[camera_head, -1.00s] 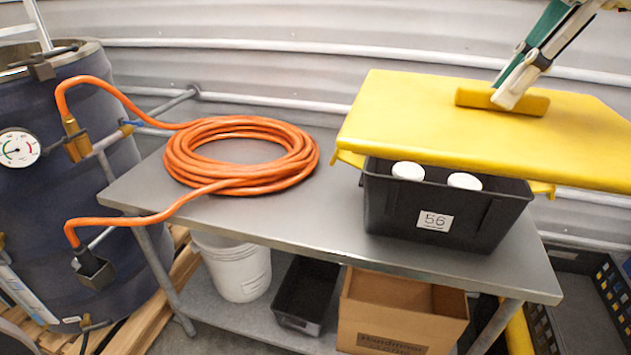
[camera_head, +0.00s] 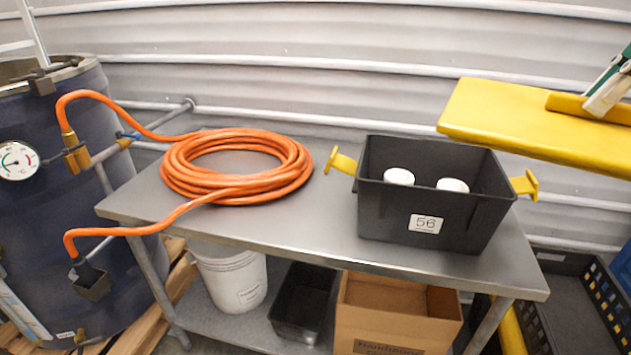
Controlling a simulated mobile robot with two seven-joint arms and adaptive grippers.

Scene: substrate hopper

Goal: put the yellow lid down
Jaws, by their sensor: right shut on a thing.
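The yellow lid (camera_head: 530,124) hangs in the air at the upper right, past the right edge of the picture. My right gripper (camera_head: 604,104) is shut on the lid's raised yellow handle (camera_head: 570,103); the gripper is partly cut off by the picture's edge. The black bin (camera_head: 385,212) labelled 56 stands open on the metal table (camera_head: 300,238), with two white-topped round items (camera_head: 399,176) inside. The bin has yellow latches (camera_head: 341,161) at both sides. The lid is apart from the bin, above and to its right. My left gripper is not in view.
A coiled orange hose (camera_head: 237,167) lies on the table's left half and runs to a dark blue drum (camera_head: 50,170) with a gauge. A white bucket (camera_head: 232,275), black tray and cardboard box (camera_head: 397,315) sit on the lower shelf. Dark crates (camera_head: 570,310) stand at the right.

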